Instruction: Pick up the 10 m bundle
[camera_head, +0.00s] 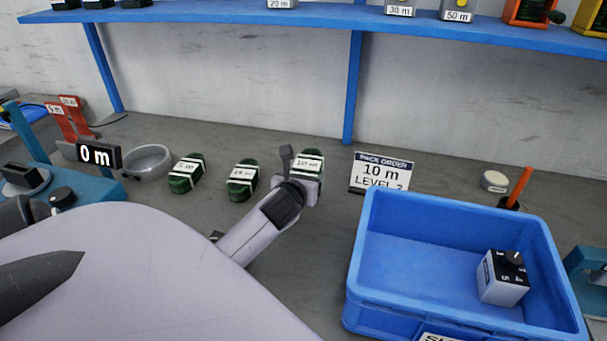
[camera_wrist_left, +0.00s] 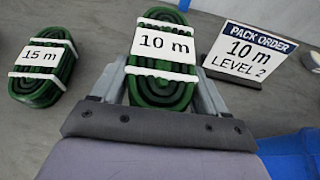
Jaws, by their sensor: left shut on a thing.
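The 10 m bundle (camera_head: 309,161) is a green coil with white bands and a "10 m" label. It also shows in the left wrist view (camera_wrist_left: 161,70). My left gripper (camera_head: 301,170) has its fingers on both sides of this bundle and is shut on it. In the left wrist view the fingers (camera_wrist_left: 162,88) flank the coil. I cannot tell whether the bundle is off the table. The pack order sign (camera_head: 382,173) reads "10 m LEVEL 2" and stands to the right of it. My right gripper is not in view.
A 15 m bundle (camera_head: 242,181) and another green bundle (camera_head: 186,174) lie to the left, near a grey bowl (camera_head: 147,161). A blue crate (camera_head: 395,284) with a dial box (camera_head: 503,277) stands at the right. A blue shelf (camera_head: 340,18) runs above the back.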

